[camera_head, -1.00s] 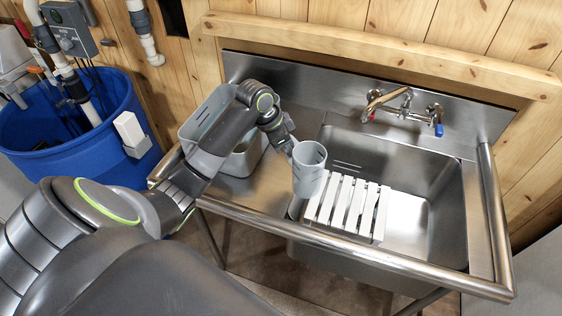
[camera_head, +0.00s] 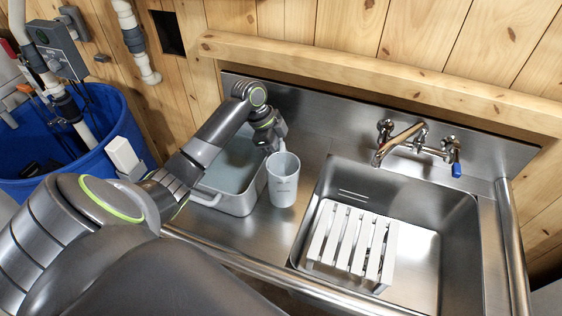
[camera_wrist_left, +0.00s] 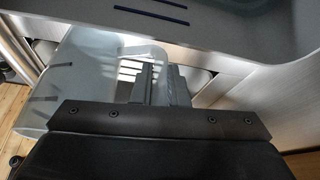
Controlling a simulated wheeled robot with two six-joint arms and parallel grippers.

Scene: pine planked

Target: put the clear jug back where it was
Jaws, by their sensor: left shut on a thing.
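The clear jug (camera_head: 283,184) is a translucent, grey-white cup shape with faint marks on its side. In the head view it is upright over the steel counter, just right of the grey tub. I cannot tell whether its base touches the counter. My left gripper (camera_head: 279,143) is at the jug's upper left, shut on it. In the left wrist view the jug (camera_wrist_left: 88,75) fills the left middle, and the left gripper's fingers (camera_wrist_left: 160,85) are at its handle side. My right gripper is not in view.
A grey tub (camera_head: 238,200) with liquid stands on the counter (camera_head: 268,225) left of the jug. The sink (camera_head: 425,235) at right holds a white slatted rack (camera_head: 340,250). A tap (camera_head: 400,142) is on the back wall. A blue barrel (camera_head: 90,165) stands at far left.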

